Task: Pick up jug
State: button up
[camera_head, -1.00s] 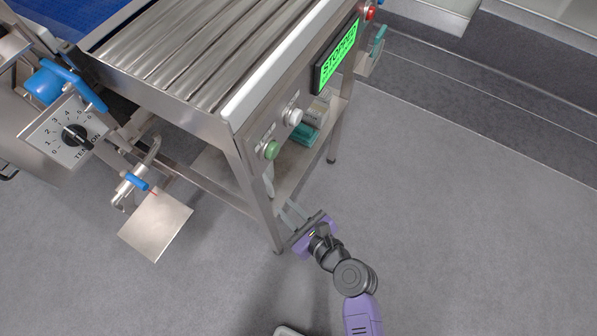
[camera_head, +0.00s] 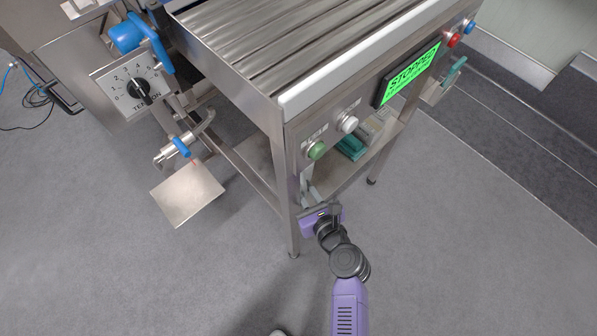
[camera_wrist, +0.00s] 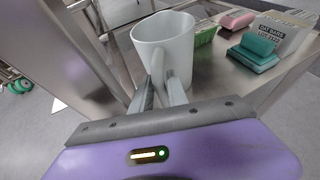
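The white jug (camera_wrist: 166,38) stands upright on the steel lower shelf (camera_wrist: 215,82), with its handle (camera_wrist: 158,66) towards my gripper in the wrist view. My gripper (camera_wrist: 160,86) has its two fingers apart, one on each side of the lower part of the handle. I cannot tell whether either finger touches it. In the head view my gripper (camera_head: 309,188) reaches in beside the near leg of the conveyor frame, below the green button. The jug is mostly hidden there by the frame.
The near frame leg (camera_head: 286,190) is close to my gripper's left. Open floor (camera_head: 450,240) lies right.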

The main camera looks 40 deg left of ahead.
aim_at(303, 181)
jog(key=shift+c, duration=0.3)
grip_shut()
jog(key=shift+r, duration=0.15)
jog(key=shift+r+p, duration=0.4)
jog(key=shift+r, duration=0.15)
notch_tip(303, 181, up, 2)
jog(key=shift+r+p, duration=0.25)
jog(key=shift+p, duration=0.45)
jog(key=s+d, duration=0.1)
jog(key=d, duration=1.7)
jog(key=shift+s+f, duration=0.15)
jog(key=shift+s, duration=0.05)
